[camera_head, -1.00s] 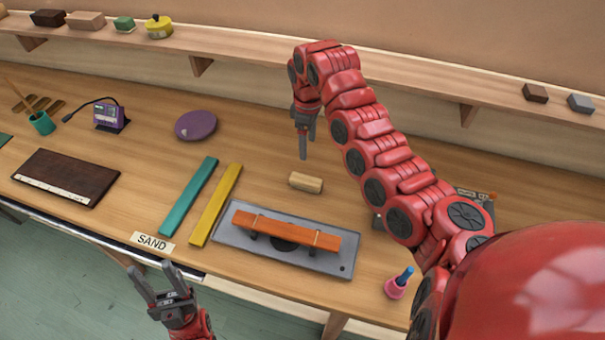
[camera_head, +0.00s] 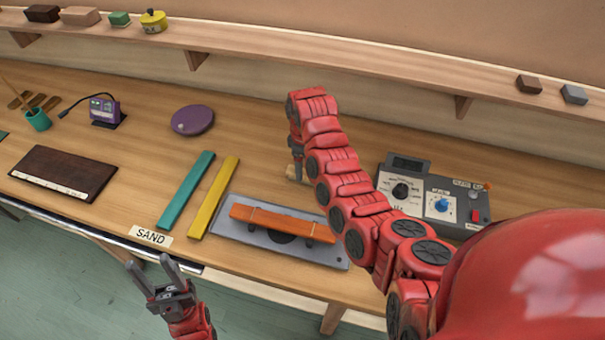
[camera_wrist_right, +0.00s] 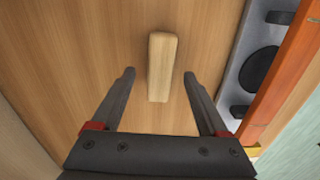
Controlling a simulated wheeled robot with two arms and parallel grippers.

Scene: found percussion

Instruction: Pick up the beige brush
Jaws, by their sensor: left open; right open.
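The beige brush (camera_head: 291,172) appears as a small oblong beige block on the table, behind the grey plate. In the head view my right gripper (camera_head: 297,178) hides much of it. In the right wrist view the brush (camera_wrist_right: 162,62) lies lengthwise, its near end between the fingertips of my right gripper (camera_wrist_right: 159,74). That gripper is open, with a gap on each side of the brush. My left gripper (camera_head: 156,268) is open and empty, in front of the table's front edge near the SAND label.
An orange bar (camera_head: 282,223) lies over the grey plate (camera_head: 230,233). Yellow (camera_head: 214,197) and teal (camera_head: 186,189) strips lie left of it. A control box (camera_head: 440,204) stands to the right. A purple disc (camera_head: 192,120) lies behind; a shelf (camera_head: 330,70) runs above.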

